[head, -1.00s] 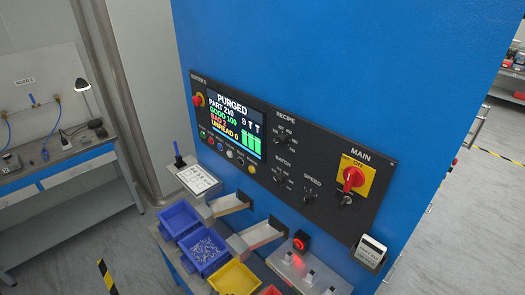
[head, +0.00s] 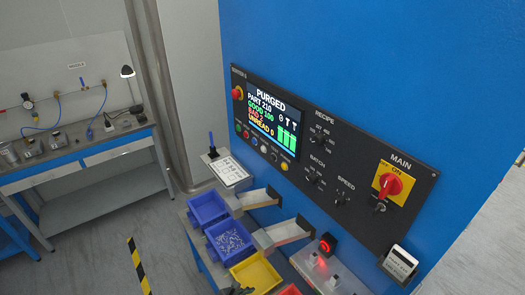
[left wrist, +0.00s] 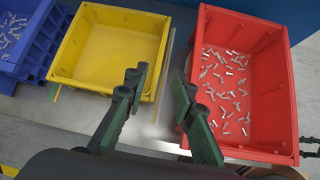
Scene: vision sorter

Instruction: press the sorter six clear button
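The sorter's black control panel (head: 350,167) is on the blue cabinet in the head view. Its screen (head: 274,115) reads PURGED, PART 210, GOOD 100, BAD 2, UNREAD 0. Below the screen runs a slanted row of small round buttons, among them a green one (head: 238,126), a red one (head: 246,134), a white one (head: 263,149) and a yellow one (head: 286,166). Their labels are too small to read, so I cannot tell which is clear. My left gripper (left wrist: 158,82) is open and empty above the bins in the left wrist view. Neither gripper shows in the head view.
Below the panel are blue bins (head: 207,207), a yellow bin (head: 257,272) and metal chutes (head: 283,234). A red bin (left wrist: 245,80) holds small metal parts. A red emergency button (head: 237,93) and the red main switch (head: 391,185) flank the screen and dials. A bench stands left.

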